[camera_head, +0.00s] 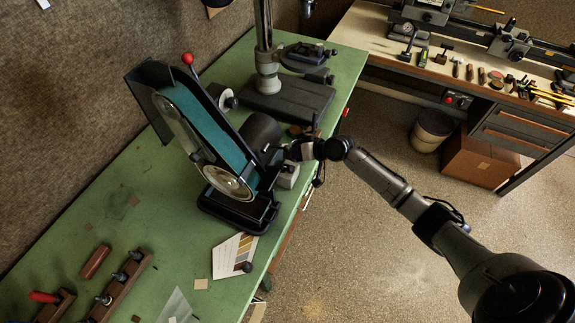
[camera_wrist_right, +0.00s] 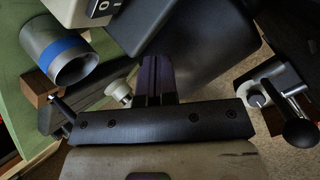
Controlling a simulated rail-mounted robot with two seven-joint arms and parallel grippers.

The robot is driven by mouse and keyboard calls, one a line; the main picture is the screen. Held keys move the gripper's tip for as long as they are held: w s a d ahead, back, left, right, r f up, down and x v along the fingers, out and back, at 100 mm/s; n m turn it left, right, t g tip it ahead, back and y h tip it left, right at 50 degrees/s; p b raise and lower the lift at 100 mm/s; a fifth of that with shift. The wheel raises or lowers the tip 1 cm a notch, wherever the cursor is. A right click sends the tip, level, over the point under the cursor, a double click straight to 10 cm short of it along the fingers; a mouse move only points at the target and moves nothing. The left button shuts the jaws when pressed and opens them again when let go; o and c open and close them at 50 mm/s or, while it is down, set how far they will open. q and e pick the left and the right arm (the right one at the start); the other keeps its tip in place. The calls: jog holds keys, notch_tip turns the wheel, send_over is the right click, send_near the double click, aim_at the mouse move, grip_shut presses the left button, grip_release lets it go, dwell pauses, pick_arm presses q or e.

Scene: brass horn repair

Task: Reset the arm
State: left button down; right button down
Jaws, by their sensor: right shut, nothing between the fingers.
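My right arm reaches in from the lower right of the head view. Its gripper (camera_head: 288,153) is beside the motor end of the belt grinder (camera_head: 208,130) at the edge of the green bench. In the right wrist view the two dark fingers (camera_wrist_right: 155,72) are together with nothing between them. They point toward a dark, rounded housing in that view. Whether they touch it is unclear. My left gripper is in neither view.
The green bench (camera_head: 130,220) holds a drill-press-like stand (camera_head: 285,98) behind the grinder. A grey tube with a blue band (camera_wrist_right: 70,58) is close left of the fingers in the wrist view. The floor (camera_head: 380,270) right of the bench is open. A tool-covered bench (camera_head: 400,72) stands behind.

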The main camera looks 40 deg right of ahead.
dwell(0.4)
jog(key=s+a+f+n+g, duration=0.3)
jog(key=s+a+f, duration=0.3)
jog(key=s+a, duration=0.3)
jog(key=s+a+n+g+h, duration=0.1)
jog(key=s+a, duration=0.2)
jog(key=s, duration=0.3)
jog(key=s+a+f+g+h, duration=0.1)
jog(key=s+a, duration=0.1)
jog(key=s, duration=0.4)
jog(key=s+a+n+h, duration=0.1)
jog(key=s+a, duration=0.2)
jog(key=s, duration=0.3)
jog(key=s+d+r+g+h, duration=0.1)
jog(key=s+d+r+h, duration=0.2)
jog(key=s, duration=0.7)
notch_tip(320, 180, up, 18)
jog(key=a+p, duration=0.1)
jog(key=p, duration=1.6)
jog(key=shift+w+a+m, duration=0.2)
jog(key=shift+w+m, duration=0.1)
jog(key=shift+w, duration=0.1)
